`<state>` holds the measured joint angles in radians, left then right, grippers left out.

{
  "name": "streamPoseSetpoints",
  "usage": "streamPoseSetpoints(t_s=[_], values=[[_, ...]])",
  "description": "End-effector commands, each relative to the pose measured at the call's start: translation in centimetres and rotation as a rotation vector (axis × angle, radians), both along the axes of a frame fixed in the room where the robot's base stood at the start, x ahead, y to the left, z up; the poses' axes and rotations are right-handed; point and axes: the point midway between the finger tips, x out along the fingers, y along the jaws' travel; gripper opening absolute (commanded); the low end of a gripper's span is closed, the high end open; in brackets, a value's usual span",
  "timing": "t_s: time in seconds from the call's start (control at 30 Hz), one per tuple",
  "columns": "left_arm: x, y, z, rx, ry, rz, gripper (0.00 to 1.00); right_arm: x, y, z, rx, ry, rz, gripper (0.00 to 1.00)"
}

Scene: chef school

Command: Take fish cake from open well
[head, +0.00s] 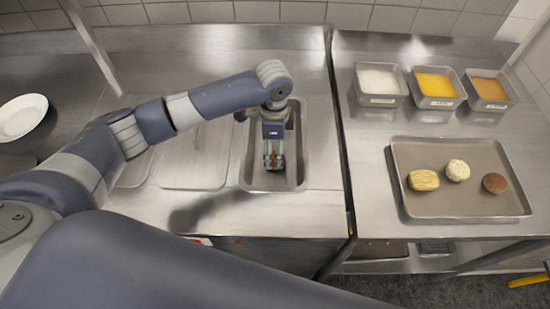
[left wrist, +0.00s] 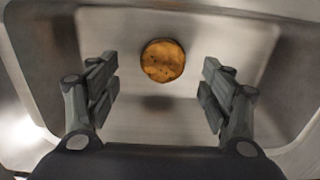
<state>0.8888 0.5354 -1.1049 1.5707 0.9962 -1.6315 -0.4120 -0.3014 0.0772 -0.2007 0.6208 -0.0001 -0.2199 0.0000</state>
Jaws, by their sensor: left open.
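The fish cake (left wrist: 162,60) is a round, golden-brown patty with dark specks. It lies on the floor of the open well (left wrist: 195,125), between and slightly beyond my left gripper's fingertips in the left wrist view. My left gripper (left wrist: 160,82) is open, with one finger to each side of the fish cake and a gap on both sides. In the head view, my left gripper (head: 273,160) points down into the steel well (head: 297,150) and hides much of its inside. My right gripper is not in view.
Covered wells (head: 195,160) lie left of the open one. On the right counter, a tray (head: 455,205) holds three food pieces, with white (head: 378,80), yellow (head: 437,85) and orange-brown (head: 490,88) filled containers behind it. A white plate (head: 20,116) lies far left.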

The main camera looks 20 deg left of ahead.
Motion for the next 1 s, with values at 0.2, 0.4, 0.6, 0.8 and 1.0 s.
streamPoseSetpoints(t_s=[0.2,0.4,0.6,0.8,1.0], values=[[0.4,-0.1,-3.1,0.003,0.005,0.000,0.73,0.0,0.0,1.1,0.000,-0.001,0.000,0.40],[0.5,-0.1,-4.7,0.001,0.000,-0.001,0.73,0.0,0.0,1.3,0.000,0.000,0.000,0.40],[0.5,-0.1,-4.8,0.001,0.000,-0.001,0.71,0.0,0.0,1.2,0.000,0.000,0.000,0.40],[0.5,-0.1,-4.7,0.001,0.000,0.000,0.26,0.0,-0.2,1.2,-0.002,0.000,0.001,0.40],[0.5,-0.1,-4.7,0.001,-0.001,0.000,0.25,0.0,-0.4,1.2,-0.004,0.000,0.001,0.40]])
